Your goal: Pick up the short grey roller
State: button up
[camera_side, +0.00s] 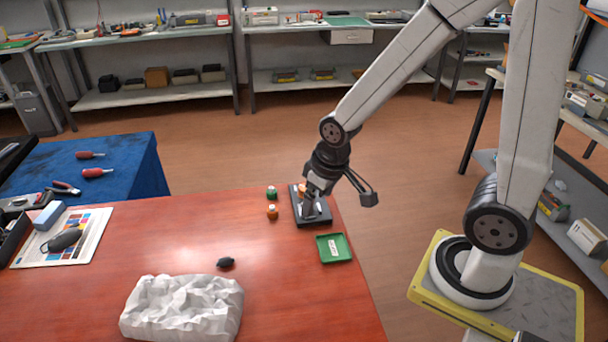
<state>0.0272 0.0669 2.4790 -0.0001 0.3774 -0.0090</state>
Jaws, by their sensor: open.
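My gripper (309,209) points down over a dark shallow tray (325,219) near the far right edge of the red table. Its jaws are open, with the fingertips low at the tray; I cannot tell whether they touch it. I cannot make out the short grey roller; the gripper covers part of the tray, and the view is too small to show what lies between the fingers. A small orange-topped thing shows partly behind the gripper at the tray.
Two small bottles, one green (271,193) and one orange-capped (272,212), stand left of the tray. A green tray (334,248) lies in front of it. A black lump (226,263) and a crumpled white bundle (182,308) lie nearer. The table's middle (170,235) is clear.

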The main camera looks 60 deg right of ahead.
jog(key=shift+s+a, duration=0.2)
jog(key=shift+s, duration=0.4)
jog(key=shift+s+a, duration=0.2)
jog(key=shift+s, duration=0.35)
jog(key=shift+c, duration=0.2)
